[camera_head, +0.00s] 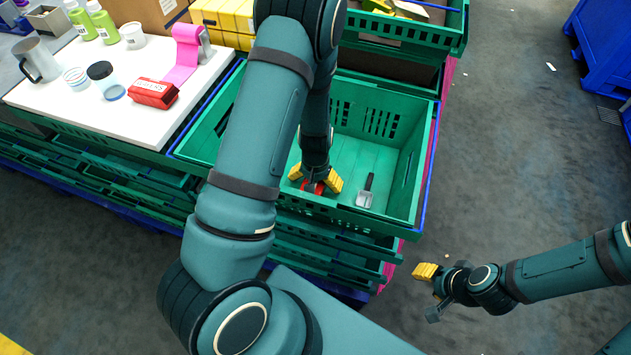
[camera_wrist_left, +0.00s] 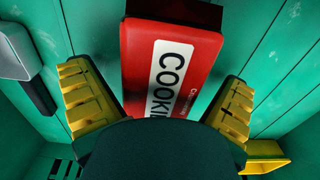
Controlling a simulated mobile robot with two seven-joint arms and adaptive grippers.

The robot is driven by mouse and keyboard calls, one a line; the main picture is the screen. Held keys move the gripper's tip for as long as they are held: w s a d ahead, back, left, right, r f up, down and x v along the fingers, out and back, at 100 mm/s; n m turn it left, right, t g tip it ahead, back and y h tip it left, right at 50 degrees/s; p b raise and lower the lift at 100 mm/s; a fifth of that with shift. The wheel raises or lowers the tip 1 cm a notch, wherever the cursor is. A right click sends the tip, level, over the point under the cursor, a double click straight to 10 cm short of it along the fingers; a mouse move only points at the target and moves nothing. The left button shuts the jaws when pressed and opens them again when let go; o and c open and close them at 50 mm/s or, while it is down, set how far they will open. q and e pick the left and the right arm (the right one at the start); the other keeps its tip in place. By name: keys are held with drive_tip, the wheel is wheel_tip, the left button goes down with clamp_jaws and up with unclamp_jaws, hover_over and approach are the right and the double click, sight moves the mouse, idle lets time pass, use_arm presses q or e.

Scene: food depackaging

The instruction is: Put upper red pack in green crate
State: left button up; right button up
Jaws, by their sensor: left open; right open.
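A red cookie pack (camera_head: 153,93) lies on the white board at the left. Another red pack (camera_wrist_left: 171,62), labelled COOKIE, lies on the floor of the green crate (camera_head: 397,150). Only a small part of that pack shows in the head view, under my left gripper (camera_head: 316,184). My left gripper is inside the crate, pointing down, with its yellow fingers apart on either side of this pack; in the left wrist view the fingers (camera_wrist_left: 158,108) show a gap to it. My right gripper (camera_head: 428,291) is open and empty over the floor at the lower right.
A grey scoop (camera_head: 365,195) with a dark handle lies in the crate, right of my left gripper. A second crate (camera_head: 400,32) stands behind.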

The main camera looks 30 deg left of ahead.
use_arm(q)
wheel_tip(320, 180, up, 12)
drive_tip(key=p, duration=0.3)
drive_tip(key=shift+p, duration=0.4)
